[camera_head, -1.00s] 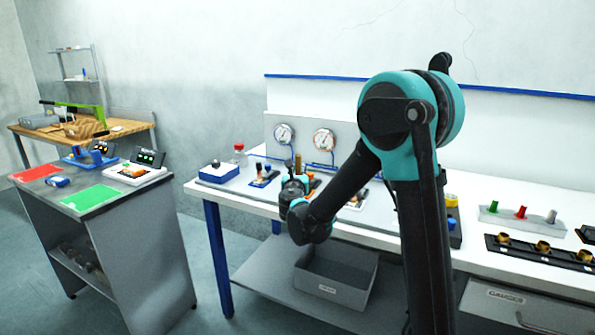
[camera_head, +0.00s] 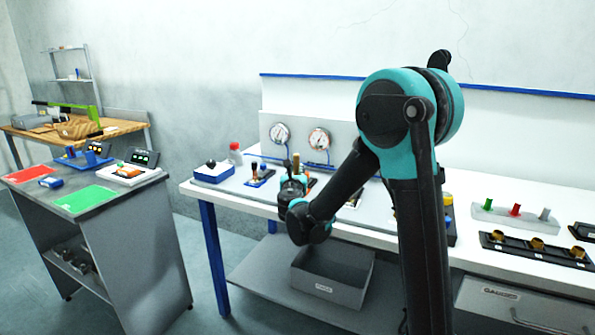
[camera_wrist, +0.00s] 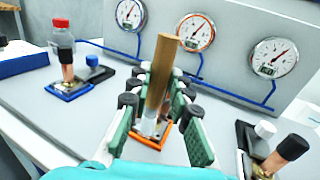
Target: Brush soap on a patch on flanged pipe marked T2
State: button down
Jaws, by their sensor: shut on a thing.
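My gripper (camera_wrist: 160,100) is shut on a brush with a tan stick handle (camera_wrist: 163,65), held nearly upright between the green finger pads. The brush's pale lower end reaches down to an orange-framed fixture (camera_wrist: 184,136), which the fingers partly hide; I cannot tell whether it touches anything there. A copper pipe with a black cap (camera_wrist: 66,57) stands on a blue-framed fixture to the left. Another black-capped copper pipe (camera_wrist: 285,152) stands to the right. I cannot read a T2 mark on any of them. In the head view my gripper (camera_head: 294,184) is over the bench.
Three round gauges stand behind on a grey panel (camera_wrist: 232,50) with blue tubing. A red-capped bottle (camera_wrist: 62,36) and a blue-based box (camera_head: 213,171) are at the left. A grey bin (camera_head: 330,284) sits on the shelf below. The grey mat is clear between fixtures.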

jog(key=shift+a, duration=0.25)
jog(key=shift+d, duration=0.15)
dwell(0.7)
jog(key=shift+r, duration=0.1)
jog(key=s+a+r, duration=0.1)
jog(key=s+r, duration=0.3)
jog(key=r, duration=0.3)
jog(key=shift+s+a, duration=0.3)
jog(key=shift+a, duration=0.1)
dwell(0.8)
jog(key=shift+f, duration=0.1)
